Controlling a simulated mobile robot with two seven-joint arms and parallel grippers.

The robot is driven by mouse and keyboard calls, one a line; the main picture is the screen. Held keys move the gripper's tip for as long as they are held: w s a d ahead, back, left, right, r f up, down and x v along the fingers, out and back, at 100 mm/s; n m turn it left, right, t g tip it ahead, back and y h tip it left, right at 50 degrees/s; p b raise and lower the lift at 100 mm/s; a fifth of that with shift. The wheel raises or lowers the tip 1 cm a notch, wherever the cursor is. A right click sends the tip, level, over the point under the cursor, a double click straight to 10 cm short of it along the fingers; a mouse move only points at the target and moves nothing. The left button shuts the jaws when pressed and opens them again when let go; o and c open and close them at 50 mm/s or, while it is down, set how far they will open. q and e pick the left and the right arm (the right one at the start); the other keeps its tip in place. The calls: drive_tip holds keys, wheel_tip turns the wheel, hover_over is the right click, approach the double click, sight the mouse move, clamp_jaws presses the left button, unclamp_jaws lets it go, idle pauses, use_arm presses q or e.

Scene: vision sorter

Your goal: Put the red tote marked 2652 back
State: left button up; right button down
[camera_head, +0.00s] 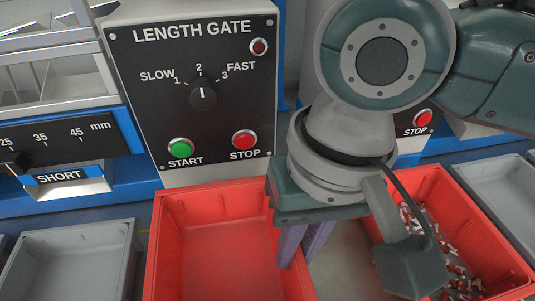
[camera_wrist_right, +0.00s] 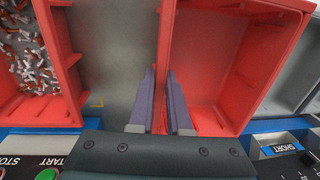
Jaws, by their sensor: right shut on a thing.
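A red tote (camera_head: 160,260) with an empty inside stands below the length gate panel in the head view. It fills the right half of the right wrist view (camera_wrist_right: 215,60). My right gripper (camera_head: 303,250) is shut on this tote's side wall, one finger inside and one outside; the wrist view shows the fingers (camera_wrist_right: 160,80) along the wall. A second red tote (camera_head: 490,235) holds many small red-and-white pieces; it also shows in the wrist view (camera_wrist_right: 65,55). No number 2652 is readable on either tote. My left gripper is not in view.
The length gate panel (camera_head: 150,90) with dial and START and STOP buttons rises behind the empty tote. Grey totes stand at left (camera_head: 60,240) and right (camera_head: 500,195). Bare grey floor (camera_wrist_right: 110,60) separates the two red totes. A SHORT chute (camera_head: 70,182) is at left.

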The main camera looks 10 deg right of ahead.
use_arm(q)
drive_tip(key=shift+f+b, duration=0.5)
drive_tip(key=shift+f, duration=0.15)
use_arm(e)
wheel_tip(320, 180, down, 3)
drive_tip(key=shift+f, duration=0.2)
drive_tip(key=c, duration=1.3)
unclamp_jaws()
drive_tip(key=shift+f, duration=0.1)
drive_tip(key=o, duration=0.4)
drive_tip(key=shift+o, duration=0.2)
